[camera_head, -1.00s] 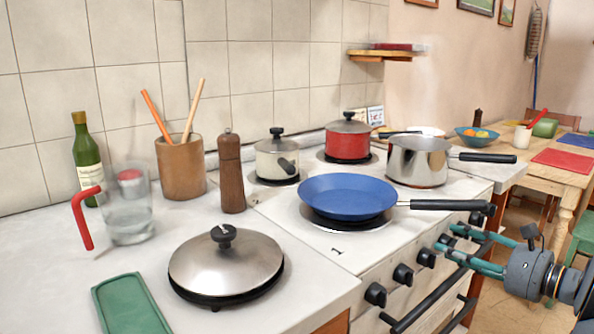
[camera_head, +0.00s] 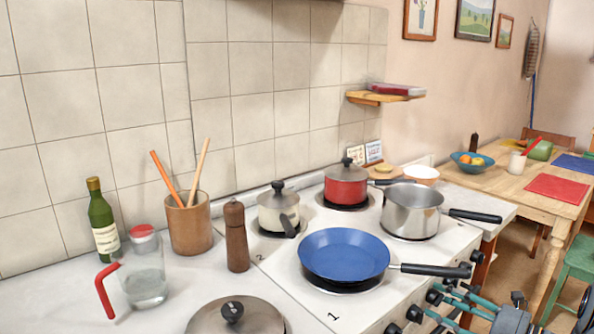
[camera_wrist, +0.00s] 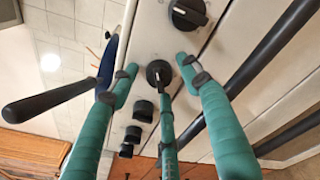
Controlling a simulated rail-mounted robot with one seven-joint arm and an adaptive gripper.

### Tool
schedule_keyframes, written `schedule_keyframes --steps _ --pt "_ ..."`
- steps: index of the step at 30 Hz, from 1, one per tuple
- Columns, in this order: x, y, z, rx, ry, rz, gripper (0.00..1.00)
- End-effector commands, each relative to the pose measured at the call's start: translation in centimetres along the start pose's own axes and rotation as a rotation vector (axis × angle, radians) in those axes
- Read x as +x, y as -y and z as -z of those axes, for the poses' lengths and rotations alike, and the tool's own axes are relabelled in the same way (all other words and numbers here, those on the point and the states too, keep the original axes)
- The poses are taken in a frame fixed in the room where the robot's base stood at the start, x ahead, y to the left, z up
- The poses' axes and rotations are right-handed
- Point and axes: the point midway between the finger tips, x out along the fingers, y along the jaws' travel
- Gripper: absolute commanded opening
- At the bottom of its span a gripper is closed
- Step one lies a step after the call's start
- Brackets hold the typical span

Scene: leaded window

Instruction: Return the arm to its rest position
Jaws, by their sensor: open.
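My gripper (camera_head: 436,301) is at the lower right of the head view, in front of the stove's control panel, with the lower arm cut off by the picture edge. Its teal fingers are spread apart and empty. In the wrist view my gripper (camera_wrist: 160,78) shows with a black stove knob (camera_wrist: 159,72) seen between its fingers; whether they touch the knob cannot be told. The blue frying pan (camera_head: 344,254) sits on the stove's front burner, its black handle (camera_head: 430,269) pointing right above my gripper.
A steel saucepan (camera_head: 411,211), a red pot (camera_head: 345,186) and a cream pot (camera_head: 277,212) stand on the stove. A pepper mill (camera_head: 236,238), utensil crock (camera_head: 189,226), bottle (camera_head: 103,224) and glass jug (camera_head: 145,284) stand left. The oven rail (camera_wrist: 240,75) runs near my fingers.

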Motion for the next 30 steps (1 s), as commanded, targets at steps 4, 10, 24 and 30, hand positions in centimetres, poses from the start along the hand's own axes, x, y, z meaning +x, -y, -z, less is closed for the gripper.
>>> schedule_keyframes --steps 4,10,24,30 --pt "-0.04 -0.03 -0.05 0.187 0.012 -0.018 0.47" --pt "-0.02 0.02 0.06 0.345 0.022 -0.032 0.47" --pt "0.0 0.04 0.11 0.395 0.025 -0.037 0.47" --pt "-0.47 -0.05 0.34 0.393 0.01 -0.036 0.47"
